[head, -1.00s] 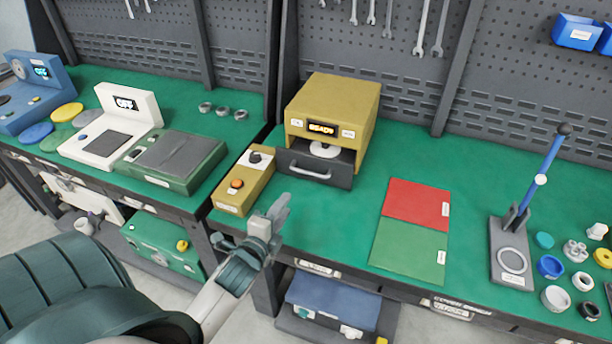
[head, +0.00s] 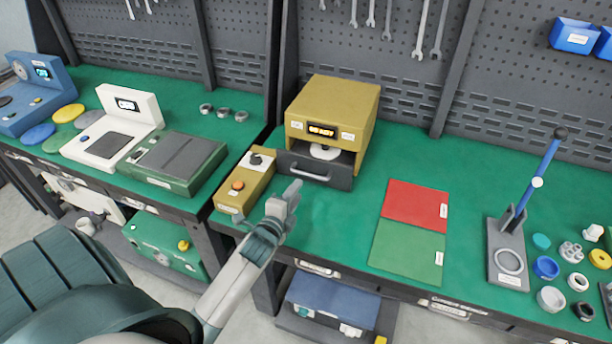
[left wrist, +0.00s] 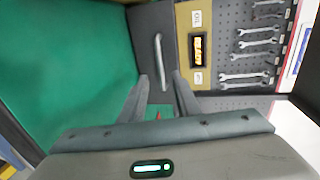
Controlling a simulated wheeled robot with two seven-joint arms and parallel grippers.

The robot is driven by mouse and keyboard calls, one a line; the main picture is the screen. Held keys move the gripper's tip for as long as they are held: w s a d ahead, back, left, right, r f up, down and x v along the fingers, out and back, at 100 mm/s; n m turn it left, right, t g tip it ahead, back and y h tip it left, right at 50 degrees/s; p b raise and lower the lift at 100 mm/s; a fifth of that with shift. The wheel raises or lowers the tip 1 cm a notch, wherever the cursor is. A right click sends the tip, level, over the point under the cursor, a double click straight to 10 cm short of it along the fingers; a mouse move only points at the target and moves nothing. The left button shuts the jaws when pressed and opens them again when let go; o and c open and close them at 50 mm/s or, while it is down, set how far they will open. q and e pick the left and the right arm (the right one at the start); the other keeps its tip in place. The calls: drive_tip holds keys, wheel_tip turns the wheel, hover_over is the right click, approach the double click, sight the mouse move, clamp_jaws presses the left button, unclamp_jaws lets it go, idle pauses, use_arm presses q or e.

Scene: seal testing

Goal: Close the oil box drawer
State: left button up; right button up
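The oil box (head: 335,105) is a mustard-yellow unit with a lit display, standing on the green worktop. Its dark grey drawer (head: 328,178) is pulled out at the front, with a light bar handle (head: 310,172) and a white disc (head: 324,151) showing inside. My left gripper (head: 294,185) is just in front of the drawer, near its lower left corner, and apart from it as far as I can see. In the left wrist view, its two fingers (left wrist: 160,76) are spread with nothing held between them, and the handle (left wrist: 159,62) lies ahead of them. My right gripper is not in view.
A yellow control box (head: 246,180) with an orange button stands left of the drawer. Red (head: 416,204) and green (head: 408,251) mats lie to the right. A blue-handled lever press (head: 512,240) stands farther right. The worktop between drawer and mats is clear.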

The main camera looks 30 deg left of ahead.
use_arm(q)
drive_tip(key=p+x, duration=0.1)
drive_tip(key=x, duration=0.8)
drive_tip(key=shift+s, duration=0.1)
clamp_jaws()
